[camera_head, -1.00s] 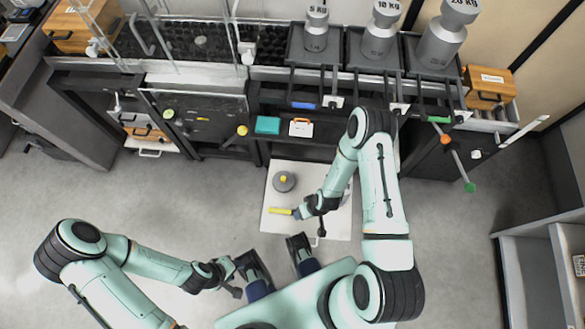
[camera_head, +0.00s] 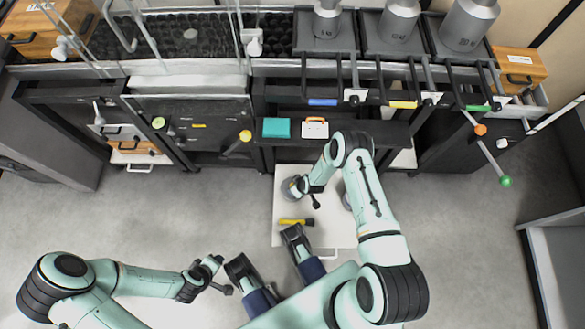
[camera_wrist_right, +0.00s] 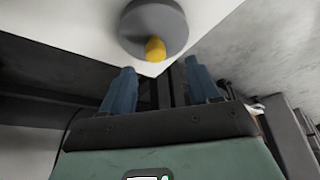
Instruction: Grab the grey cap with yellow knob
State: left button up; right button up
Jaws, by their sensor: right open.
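Another grey round thing (camera_head: 347,202) is partly hidden by my right arm. A dark bench with a teal box (camera_head: 276,128) and an orange-and-white box (camera_head: 315,128) stands behind. Floor at left is clear.

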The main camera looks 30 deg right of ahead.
aim_at(287, 183)
jog(key=x, duration=0.1)
jog(key=b+x, duration=0.1)
jog(key=shift+w+d+f, duration=0.1)
jog(key=shift+d+f, duration=0.2)
jog(key=shift+f, duration=0.05)
jog(key=shift+b+x, duration=0.55)
jog(key=shift+x, duration=0.4)
jog(key=shift+w+f, duration=0.2)
pick_arm(q)
jog(key=f, duration=0.1)
jog(key=a+f, duration=0.1)
jog(key=f, duration=0.1)
jog(key=shift+a+f, duration=0.15)
jog(key=shift+a, duration=0.1)
pick_arm(e)
grip_shut()
pick_arm(q)
jog(key=shift+w, duration=0.1)
pick_arm(e)
jog(key=shift+r, duration=0.1)
